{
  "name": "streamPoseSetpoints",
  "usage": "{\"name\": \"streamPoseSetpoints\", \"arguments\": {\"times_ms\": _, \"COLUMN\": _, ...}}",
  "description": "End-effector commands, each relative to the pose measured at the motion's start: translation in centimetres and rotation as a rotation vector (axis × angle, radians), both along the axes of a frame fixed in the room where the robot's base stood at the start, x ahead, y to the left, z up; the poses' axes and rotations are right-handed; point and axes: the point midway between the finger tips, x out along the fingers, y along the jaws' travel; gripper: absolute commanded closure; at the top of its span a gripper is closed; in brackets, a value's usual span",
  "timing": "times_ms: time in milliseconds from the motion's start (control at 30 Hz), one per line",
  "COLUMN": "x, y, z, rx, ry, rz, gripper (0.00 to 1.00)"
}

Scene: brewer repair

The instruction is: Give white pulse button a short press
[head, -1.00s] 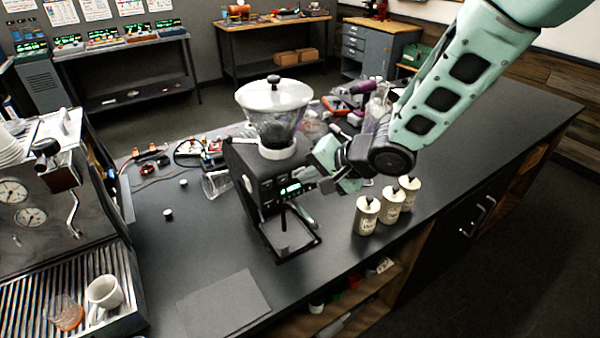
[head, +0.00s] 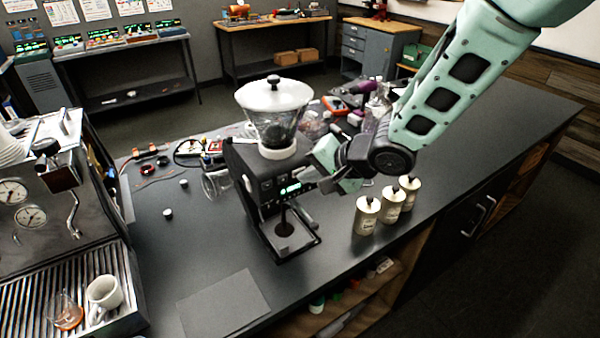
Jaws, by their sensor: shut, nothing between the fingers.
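The black grinder (head: 240,165) stands on the dark counter, with a clear hopper under a white lid (head: 274,93) on top. Its front has a small lit green display (head: 290,189). I cannot make out the white pulse button; it is too small or hidden by my gripper. My gripper (head: 322,184) is shut and empty. Its tips are close to the grinder's front face, just right of the display. I cannot tell whether they touch it.
Three cream canisters (head: 367,216) stand right of the grinder, below my gripper. A glass (head: 214,182) and electronic parts lie to the left. A dark mat (head: 224,305) lies in front. An espresso machine (head: 75,215) is at far left.

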Motion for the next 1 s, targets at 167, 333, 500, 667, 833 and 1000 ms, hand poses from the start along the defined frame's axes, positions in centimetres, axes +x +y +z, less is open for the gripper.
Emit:
{"name": "streamPoseSetpoints", "arguments": {"times_ms": 167, "x": 0.0, "y": 0.0, "z": 0.0, "rx": 0.001, "ry": 0.0, "rz": 0.0, "gripper": 1.0}}
{"name": "streamPoseSetpoints", "arguments": {"times_ms": 333, "x": 0.0, "y": 0.0, "z": 0.0, "rx": 0.001, "ry": 0.0, "rz": 0.0, "gripper": 1.0}}
{"name": "streamPoseSetpoints", "arguments": {"times_ms": 500, "x": 0.0, "y": 0.0, "z": 0.0, "rx": 0.001, "ry": 0.0, "rz": 0.0, "gripper": 1.0}}
{"name": "streamPoseSetpoints", "arguments": {"times_ms": 667, "x": -0.1, "y": -0.1, "z": 0.0, "rx": 0.001, "ry": 0.0, "rz": 0.0, "gripper": 1.0}}
{"name": "streamPoseSetpoints", "arguments": {"times_ms": 833, "x": -0.7, "y": -0.5, "z": 0.1, "rx": 0.001, "ry": 0.0, "rz": 0.0, "gripper": 1.0}}
{"name": "streamPoseSetpoints", "arguments": {"times_ms": 1000, "x": -1.3, "y": -0.9, "z": 0.0, "rx": 0.0, "ry": 0.001, "rz": -0.001, "gripper": 1.0}}
